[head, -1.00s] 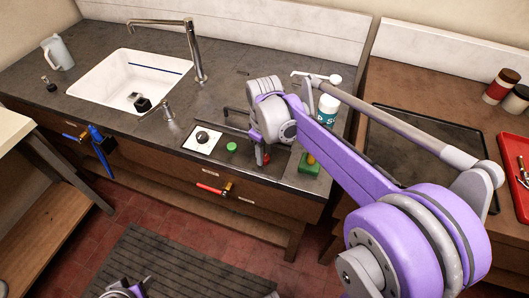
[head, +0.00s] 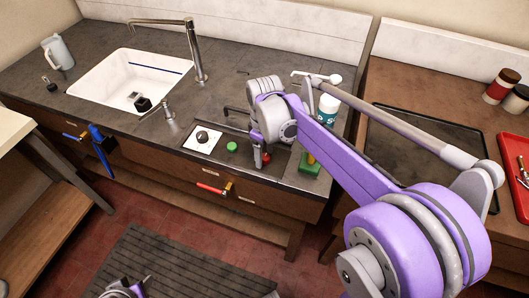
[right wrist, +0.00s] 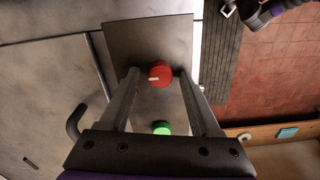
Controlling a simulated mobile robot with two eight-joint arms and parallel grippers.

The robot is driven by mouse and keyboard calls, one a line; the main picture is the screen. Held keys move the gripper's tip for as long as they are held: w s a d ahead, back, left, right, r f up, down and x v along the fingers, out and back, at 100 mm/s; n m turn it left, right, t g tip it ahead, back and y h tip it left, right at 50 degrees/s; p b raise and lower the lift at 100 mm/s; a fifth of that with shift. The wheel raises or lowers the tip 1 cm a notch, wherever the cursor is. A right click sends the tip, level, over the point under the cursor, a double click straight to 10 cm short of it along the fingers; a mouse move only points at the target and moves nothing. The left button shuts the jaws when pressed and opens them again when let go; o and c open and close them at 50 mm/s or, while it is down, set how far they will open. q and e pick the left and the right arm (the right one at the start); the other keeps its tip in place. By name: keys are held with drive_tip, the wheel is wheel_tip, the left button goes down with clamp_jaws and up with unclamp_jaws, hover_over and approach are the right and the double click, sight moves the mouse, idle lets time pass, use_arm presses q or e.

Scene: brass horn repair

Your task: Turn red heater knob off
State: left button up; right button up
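The red heater knob (head: 265,157), round with a white pointer mark, sits on the dark control panel at the counter's front. In the right wrist view the red knob (right wrist: 160,73) lies between the fingertips of my right gripper (right wrist: 159,76), which is open, with a small gap on each side. The mark points left there. In the head view my right gripper (head: 258,162) points down at the panel and partly hides the knob. A green knob (head: 232,146) is beside it, left in the head view. My left gripper is mostly cut off at the bottom; its fingers are unclear.
A white plate with a black knob (head: 202,138) is left of the green knob. A green-and-yellow sponge (head: 309,164) and a white-and-teal bottle (head: 328,110) stand close on the right. A red-handled valve (head: 213,188) juts from the cabinet front. The sink (head: 105,80) is farther left.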

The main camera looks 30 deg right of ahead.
sight(264, 156)
wheel_tip(264, 156, up, 11)
drive_tip(key=shift+p, duration=0.4)
drive_tip(key=shift+f, duration=0.15)
idle(0.5)
drive_tip(key=s+a+f+m+t, duration=0.2)
drive_tip(key=s+a+f+m, duration=0.1)
drive_tip(key=s+f, duration=0.3)
drive_tip(key=s+a+f+m+t+p, duration=0.1)
drive_tip(key=s+a+f+m+t, duration=0.2)
drive_tip(key=s+f, duration=0.3)
drive_tip(key=s+a, duration=0.1)
drive_tip(key=s, duration=0.2)
drive_tip(key=shift+s, duration=0.4)
drive_tip(key=shift+c, duration=0.4)
